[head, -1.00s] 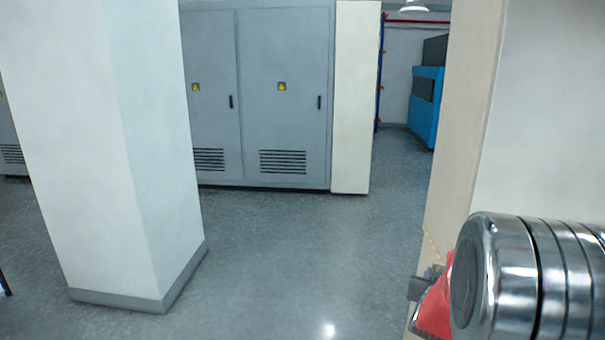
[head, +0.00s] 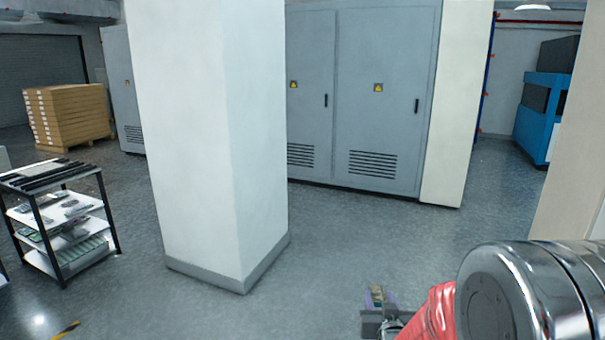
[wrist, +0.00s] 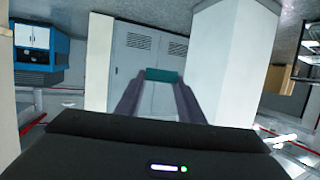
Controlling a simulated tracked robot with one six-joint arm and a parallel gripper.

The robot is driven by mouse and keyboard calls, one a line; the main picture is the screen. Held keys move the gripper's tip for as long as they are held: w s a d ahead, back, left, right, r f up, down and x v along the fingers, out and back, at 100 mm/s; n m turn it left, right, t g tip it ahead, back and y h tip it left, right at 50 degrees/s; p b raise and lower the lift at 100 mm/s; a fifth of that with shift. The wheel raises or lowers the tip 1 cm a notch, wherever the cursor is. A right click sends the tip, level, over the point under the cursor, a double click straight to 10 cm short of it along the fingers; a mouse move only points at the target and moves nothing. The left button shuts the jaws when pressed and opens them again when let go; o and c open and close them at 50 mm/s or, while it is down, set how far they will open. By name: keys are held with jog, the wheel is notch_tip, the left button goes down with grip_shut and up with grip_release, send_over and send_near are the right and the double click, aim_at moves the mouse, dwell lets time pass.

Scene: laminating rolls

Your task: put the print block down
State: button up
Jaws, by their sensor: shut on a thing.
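The print block (wrist: 162,75) is a small teal piece between the tips of my gripper's two fingers in the wrist view. My gripper (wrist: 161,85) is shut on it and holds it out over the floor, with no surface touching it. In the head view my gripper (head: 378,300) is low, right of the middle, partly hidden by my own arm. Only a small part of the block (head: 376,291) shows there.
A white pillar (head: 210,140) stands left of my gripper. A shelf cart (head: 62,215) with boards stands far left, a pallet of boxes (head: 70,115) behind it. Grey cabinets (head: 375,95) line the back. A pale wall (head: 575,170) is right. Floor between pillar and gripper is clear.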

jog(key=shift+n+y, duration=0.4)
jog(key=shift+y, duration=0.1)
jog(key=a, duration=0.4)
jog(key=shift+w+a, duration=0.1)
jog(key=shift+a, duration=0.15)
jog(key=s+f, duration=0.5)
jog(key=f, duration=0.1)
jog(key=shift+f, duration=0.15)
jog(key=shift+d, duration=0.1)
